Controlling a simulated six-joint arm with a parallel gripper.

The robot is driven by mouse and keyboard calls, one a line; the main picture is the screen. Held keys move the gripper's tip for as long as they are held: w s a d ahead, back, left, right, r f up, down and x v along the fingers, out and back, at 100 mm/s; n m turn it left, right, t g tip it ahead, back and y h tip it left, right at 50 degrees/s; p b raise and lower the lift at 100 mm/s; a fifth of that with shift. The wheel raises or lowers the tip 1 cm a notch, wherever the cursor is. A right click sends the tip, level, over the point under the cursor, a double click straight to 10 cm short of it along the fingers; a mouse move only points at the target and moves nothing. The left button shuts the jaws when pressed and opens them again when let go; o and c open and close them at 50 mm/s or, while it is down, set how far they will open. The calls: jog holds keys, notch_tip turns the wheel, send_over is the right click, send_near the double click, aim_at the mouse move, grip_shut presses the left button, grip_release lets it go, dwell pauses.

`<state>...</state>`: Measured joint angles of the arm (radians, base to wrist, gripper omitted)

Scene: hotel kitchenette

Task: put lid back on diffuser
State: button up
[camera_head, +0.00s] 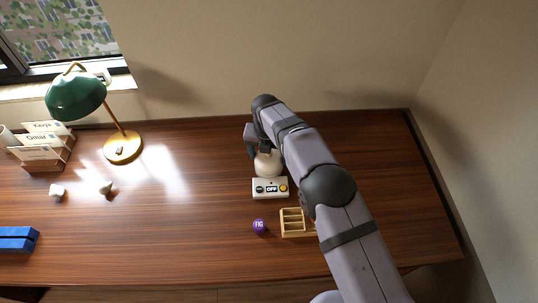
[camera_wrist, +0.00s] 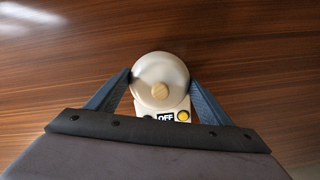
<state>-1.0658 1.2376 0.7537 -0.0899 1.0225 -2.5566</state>
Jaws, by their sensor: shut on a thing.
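The diffuser's cream domed lid (camera_wrist: 160,68) has a round wooden knob on top. In the wrist view its sides are between the two fingers of my gripper (camera_wrist: 160,82), which is shut on it. The lid (camera_head: 267,164) also shows in the head view, partly hidden by my gripper (camera_head: 259,150). The diffuser's pale base (camera_head: 270,195) stands on the desk, with an "OFF" panel and a yellow button at its front.
A small wooden divided tray (camera_head: 292,223) and a purple ball (camera_head: 259,226) lie in front of the diffuser. A green lamp (camera_head: 76,97), a card rack (camera_head: 42,150) and a blue case (camera_head: 17,239) are at left. The desk right of my arm is clear.

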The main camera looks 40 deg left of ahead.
dwell(0.8)
jog(key=o, duration=1.1)
jog(key=shift+o, duration=0.8)
jog(key=shift+r, duration=0.1)
jog(key=shift+r+p, duration=2.15)
jog(key=shift+r, duration=1.25)
grip_shut()
jog(key=shift+f, duration=0.25)
